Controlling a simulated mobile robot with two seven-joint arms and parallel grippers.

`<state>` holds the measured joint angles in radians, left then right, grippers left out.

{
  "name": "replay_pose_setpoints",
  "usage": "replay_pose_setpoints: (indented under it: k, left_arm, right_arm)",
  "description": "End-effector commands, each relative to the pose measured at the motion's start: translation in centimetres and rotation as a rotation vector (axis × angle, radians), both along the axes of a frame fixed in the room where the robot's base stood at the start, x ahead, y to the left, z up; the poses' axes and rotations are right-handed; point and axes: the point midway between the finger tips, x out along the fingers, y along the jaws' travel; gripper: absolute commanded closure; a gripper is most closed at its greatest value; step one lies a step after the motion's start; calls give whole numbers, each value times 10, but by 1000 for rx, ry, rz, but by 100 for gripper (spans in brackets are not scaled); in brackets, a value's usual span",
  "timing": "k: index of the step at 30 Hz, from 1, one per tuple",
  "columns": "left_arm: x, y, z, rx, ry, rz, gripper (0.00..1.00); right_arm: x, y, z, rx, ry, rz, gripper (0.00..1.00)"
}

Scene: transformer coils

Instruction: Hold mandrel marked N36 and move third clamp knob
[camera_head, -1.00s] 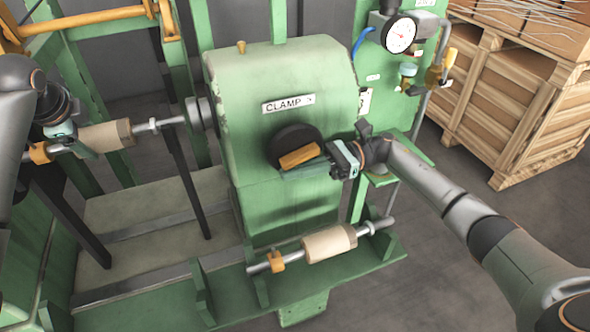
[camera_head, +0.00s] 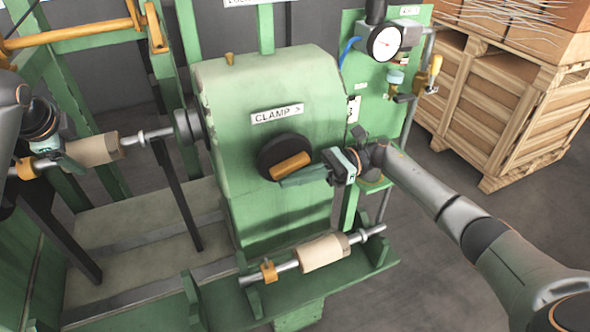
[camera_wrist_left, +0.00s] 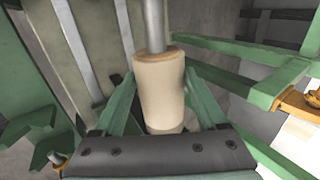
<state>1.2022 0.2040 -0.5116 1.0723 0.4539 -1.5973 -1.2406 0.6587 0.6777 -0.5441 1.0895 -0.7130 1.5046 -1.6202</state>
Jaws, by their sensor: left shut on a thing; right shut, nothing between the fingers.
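My left gripper (camera_head: 70,160) is shut on a mandrel (camera_head: 97,150), a cream cylinder on a steel shaft with an orange collar, beside the green machine. In the left wrist view the green fingers flank the cream cylinder (camera_wrist_left: 158,85). No N36 mark is readable. The clamp knob (camera_head: 291,166) is a black disc with an orange bar handle, below the label "CLAMP" on the machine front. My right gripper (camera_head: 284,183) is shut and empty, its green fingers just below and beside the orange handle. I cannot tell whether they touch it.
A second cream mandrel (camera_head: 321,253) lies on the low front rack. A pressure gauge (camera_head: 385,43) and valves are on the green panel behind. A wooden crate (camera_head: 500,105) stands at the back right. The floor between crate and machine is clear.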

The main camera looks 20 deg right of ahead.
Motion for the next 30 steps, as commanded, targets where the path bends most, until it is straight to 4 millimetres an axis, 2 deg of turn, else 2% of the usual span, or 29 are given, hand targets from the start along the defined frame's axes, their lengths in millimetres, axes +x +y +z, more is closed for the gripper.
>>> replay_pose_setpoints:
  k: [9, 15, 23, 30]
  left_arm:
    - [0, 1, 1, 1, -2, 3, 100]
    - [0, 1, 1, 0, -2, 1, 100]
    - [0, 0, 1, 0, -2, 1, 100]
    - [0, 0, 1, 0, -2, 1, 100]
  right_arm:
    - [1, -67, -1, 0, -1, -5, 100]
    - [1, -92, -1, -1, -1, -3, 100]
    - [-1, -102, -2, 8, 8, 0, 100]
    - [-16, -82, 3, 168, 178, 15, 100]
